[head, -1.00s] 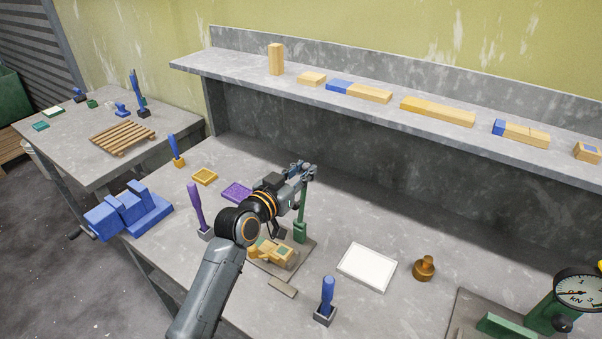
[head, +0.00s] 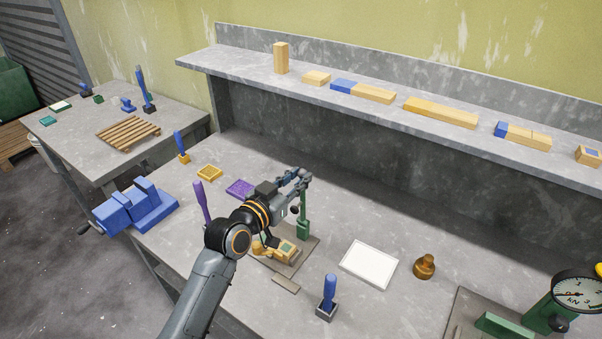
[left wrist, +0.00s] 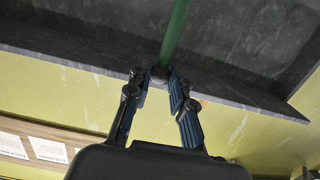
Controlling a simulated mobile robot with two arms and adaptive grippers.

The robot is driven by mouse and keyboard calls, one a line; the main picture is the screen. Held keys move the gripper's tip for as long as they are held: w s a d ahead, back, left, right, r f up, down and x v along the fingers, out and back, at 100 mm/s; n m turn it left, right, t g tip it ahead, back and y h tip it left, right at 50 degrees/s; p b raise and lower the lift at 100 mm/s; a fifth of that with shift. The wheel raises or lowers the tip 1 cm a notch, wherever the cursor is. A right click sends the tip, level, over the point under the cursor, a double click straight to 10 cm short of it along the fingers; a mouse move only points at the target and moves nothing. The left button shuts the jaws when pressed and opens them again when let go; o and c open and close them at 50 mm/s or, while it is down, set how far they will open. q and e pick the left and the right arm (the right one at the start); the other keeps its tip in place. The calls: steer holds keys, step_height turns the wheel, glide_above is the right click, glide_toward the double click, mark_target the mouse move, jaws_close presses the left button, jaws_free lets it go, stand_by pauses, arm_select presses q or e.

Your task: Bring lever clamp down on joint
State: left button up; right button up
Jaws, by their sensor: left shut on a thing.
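The green lever clamp (head: 303,229) stands on a flat base plate (head: 307,251) on the bench. Its lever rises nearly upright. My left gripper (head: 304,177) is shut on the lever at its top end. In the left wrist view, the fingertips (left wrist: 160,76) close around a dark knob (left wrist: 160,74) at the end of the green lever (left wrist: 176,35). The joint (head: 286,250), yellow wooden pieces with a green patch, lies on the plate in front of the clamp, below my gripper. My arm partly hides the joint's left side. My right gripper is not in view.
A purple-handled tool (head: 201,198) stands left of my arm, with a blue vise (head: 137,207) beyond. A blue-handled tool (head: 328,295), a white tile (head: 368,264) and a brown knob-shaped piece (head: 424,266) are right of the plate. A gauge press (head: 549,318) stands far right.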

arm_select(q)
steer(key=shift+f+p+v, duration=0.15)
steer(key=shift+p+v, duration=0.1)
steer(key=shift+v, duration=0.6)
steer(key=shift+f+p+v, duration=0.2)
steer(key=shift+v, duration=0.65)
steer(key=shift+s+a, duration=0.1)
steer(key=shift+s+a+f, duration=0.3)
steer(key=shift+s, duration=0.1)
steer(key=shift+s+a+f, duration=0.25)
steer(key=shift+s+a, duration=0.3)
steer(key=shift+s, duration=0.2)
steer(key=shift+s+a+f, duration=0.3)
steer(key=shift+s+a, duration=0.2)
steer(key=shift+s, duration=0.25)
jaws_close()
steer(key=shift+s+a+f+b, duration=0.15)
steer(key=shift+s+a+f, duration=0.25)
steer(key=shift+s, duration=0.2)
steer(key=shift+s+a+f+b, duration=0.2)
steer(key=shift+s+a+f, duration=0.2)
steer(key=shift+s, duration=0.2)
steer(key=shift+s+a+f+b, duration=0.15)
steer(key=shift+s+a+f, duration=0.15)
steer(key=shift+s+a, duration=0.25)
